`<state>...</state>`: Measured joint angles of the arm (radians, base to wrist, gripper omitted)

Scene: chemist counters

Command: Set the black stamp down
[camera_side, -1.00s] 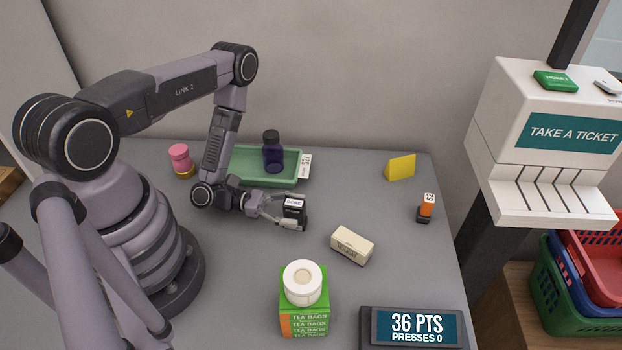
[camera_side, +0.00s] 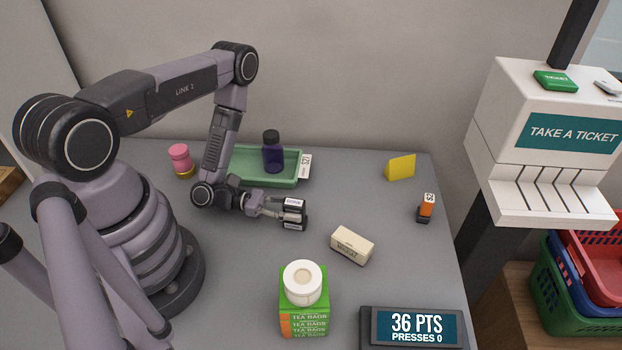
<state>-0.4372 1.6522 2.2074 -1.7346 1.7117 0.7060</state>
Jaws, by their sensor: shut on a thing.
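The black stamp (camera_side: 292,215) is between the fingers of my gripper (camera_side: 290,214), near the middle of the counter (camera_side: 230,270). My gripper is shut on it, with one finger above the other in the picture. The fingers cover much of the stamp, and its label no longer shows clearly. I cannot tell whether the stamp touches the counter.
A green tray (camera_side: 290,180) with a dark bottle (camera_side: 272,152) is behind my gripper. A cream box (camera_side: 351,246) is front right, a tea box (camera_side: 304,316) in front. Free counter lies between.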

